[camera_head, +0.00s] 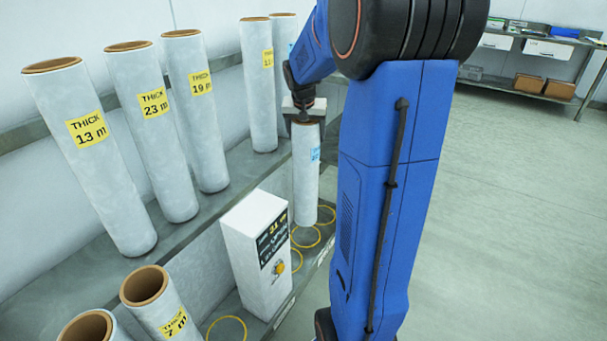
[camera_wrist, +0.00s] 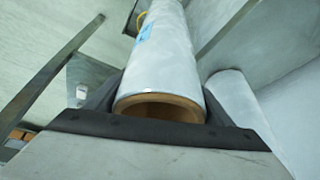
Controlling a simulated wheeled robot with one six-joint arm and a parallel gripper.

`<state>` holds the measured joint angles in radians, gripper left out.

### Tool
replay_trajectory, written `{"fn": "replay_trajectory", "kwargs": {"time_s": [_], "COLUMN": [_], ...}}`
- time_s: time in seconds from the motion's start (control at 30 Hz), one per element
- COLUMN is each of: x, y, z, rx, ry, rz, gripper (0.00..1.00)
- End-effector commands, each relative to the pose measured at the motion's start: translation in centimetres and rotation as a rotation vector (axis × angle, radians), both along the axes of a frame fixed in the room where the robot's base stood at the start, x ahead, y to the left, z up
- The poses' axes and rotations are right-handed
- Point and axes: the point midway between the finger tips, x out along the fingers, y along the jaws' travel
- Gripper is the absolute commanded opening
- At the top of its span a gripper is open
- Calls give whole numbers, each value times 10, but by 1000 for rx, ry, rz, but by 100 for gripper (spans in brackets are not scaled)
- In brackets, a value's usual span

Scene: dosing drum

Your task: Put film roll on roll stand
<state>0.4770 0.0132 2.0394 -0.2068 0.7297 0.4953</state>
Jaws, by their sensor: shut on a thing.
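My gripper (camera_head: 304,112) is shut on the top end of a white film roll (camera_head: 306,180). The roll hangs upright below the gripper and has a blue label near its top. In the wrist view the same roll (camera_wrist: 172,50) runs away from the jaws, with its brown core end close to the camera. Its lower end is near yellow rings (camera_head: 306,238) marked on the lower shelf (camera_head: 215,300); I cannot tell whether it touches the shelf. I cannot tell for sure which part is the roll stand.
Several tall white rolls with yellow "THICK" labels stand on the upper shelf (camera_head: 170,238). A white box (camera_head: 256,255) with a dark sign and yellow knob stands left of the held roll. Two shorter rolls (camera_head: 160,305) are at the front left. Open floor lies right.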

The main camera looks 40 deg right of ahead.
Motion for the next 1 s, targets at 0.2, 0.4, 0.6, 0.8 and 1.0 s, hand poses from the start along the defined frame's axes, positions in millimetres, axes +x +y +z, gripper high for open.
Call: {"fn": "replay_trajectory", "kwargs": {"time_s": [0.2,0.4,0.6,0.8,1.0], "x": [0,1,0,0,0], "y": [0,0,0,0,0], "z": [-31,-53,-61,-80,-96], "rx": [1,-1,0,0,0], "ry": [2,-1,0,0,-1], "rz": [1,0,0,1,0], "gripper": [12,12,12,12,12]}}
